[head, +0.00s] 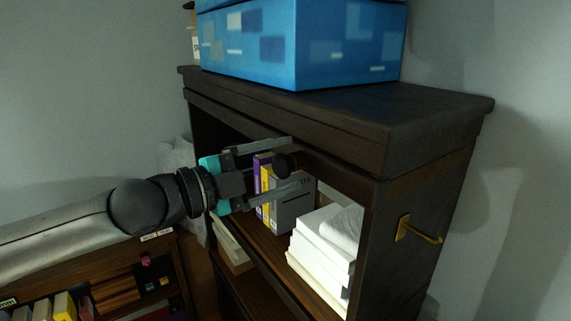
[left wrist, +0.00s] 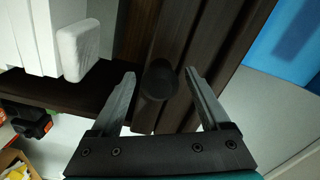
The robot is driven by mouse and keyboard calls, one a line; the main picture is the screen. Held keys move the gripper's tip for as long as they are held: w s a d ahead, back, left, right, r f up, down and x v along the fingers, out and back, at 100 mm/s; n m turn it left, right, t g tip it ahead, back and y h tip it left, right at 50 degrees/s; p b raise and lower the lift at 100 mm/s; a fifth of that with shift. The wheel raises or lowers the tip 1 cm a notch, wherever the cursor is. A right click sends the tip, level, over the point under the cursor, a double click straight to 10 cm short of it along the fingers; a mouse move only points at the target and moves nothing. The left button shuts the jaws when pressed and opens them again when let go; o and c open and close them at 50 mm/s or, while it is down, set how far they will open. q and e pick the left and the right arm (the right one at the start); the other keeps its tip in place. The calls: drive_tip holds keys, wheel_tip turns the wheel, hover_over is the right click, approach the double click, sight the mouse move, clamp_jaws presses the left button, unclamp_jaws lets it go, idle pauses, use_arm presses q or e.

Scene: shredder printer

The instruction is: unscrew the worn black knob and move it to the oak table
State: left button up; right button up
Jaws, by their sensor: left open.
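The black knob (head: 286,164) is a small dark round piece at the front of the dark wooden cabinet, just below its top edge. In the left wrist view the knob (left wrist: 159,81) shows as a dark cylinder against the cabinet's dark boards. My left gripper (head: 296,162) is open, with one finger above the knob and one below it in the head view. In the left wrist view the left gripper's fingertips (left wrist: 160,76) stand on either side of the knob, with gaps visible. The oak table is not clearly identifiable. My right gripper is not in view.
A blue box (head: 300,45) sits on the cabinet top (head: 400,108). Grey, yellow and purple binders (head: 290,208) and a white stack (head: 325,240) stand on the shelf inside. A brass hook (head: 420,232) sticks out of the cabinet's right side. A low bookcase (head: 165,265) is at lower left.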

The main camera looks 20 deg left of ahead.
use_arm(q)
drive_tip(key=shift+p+v, duration=1.15)
drive_tip(key=m+p, duration=0.1)
drive_tip(key=m, duration=0.2)
drive_tip(key=shift+r, duration=0.15)
drive_tip(key=m, duration=0.2)
drive_tip(key=shift+m+p, duration=0.35)
drive_tip(key=shift+m, duration=0.05)
drive_tip(key=m, duration=0.4)
drive_tip(key=shift+p, duration=0.35)
drive_tip(key=shift+m, duration=1.2)
